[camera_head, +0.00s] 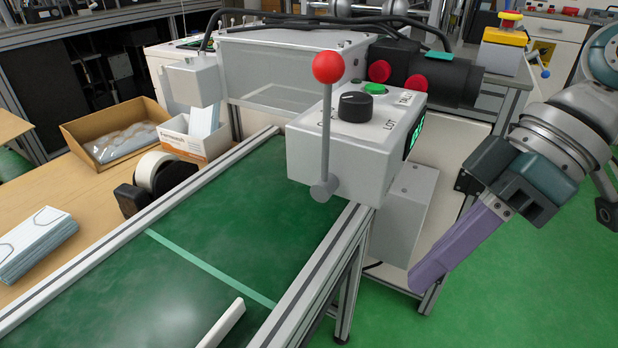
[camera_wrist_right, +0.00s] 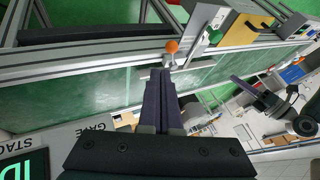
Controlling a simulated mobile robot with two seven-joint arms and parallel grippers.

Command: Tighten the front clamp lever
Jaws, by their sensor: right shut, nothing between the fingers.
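A lever with a red ball knob (camera_head: 328,67) stands upright at the front of the grey control box (camera_head: 300,150). Its grey rod runs down to a round hub low on the box. My right gripper (camera_head: 419,283) is to the right of the box, apart from the lever, its purple fingers shut and pointing down-left. In the right wrist view my fingers (camera_wrist_right: 160,75) are together and empty. Just beyond their tips an orange ball knob (camera_wrist_right: 171,46) shows at a metal rail; I cannot tell whether it is the same lever.
The box has a black dial (camera_head: 355,107), a green button (camera_head: 375,88) and a lit display. A green conveyor belt (camera_head: 250,225) with metal rails runs on its left. A cardboard tray (camera_head: 75,140) and a tape roll (camera_head: 155,172) lie on the bench. Green floor is open at lower right.

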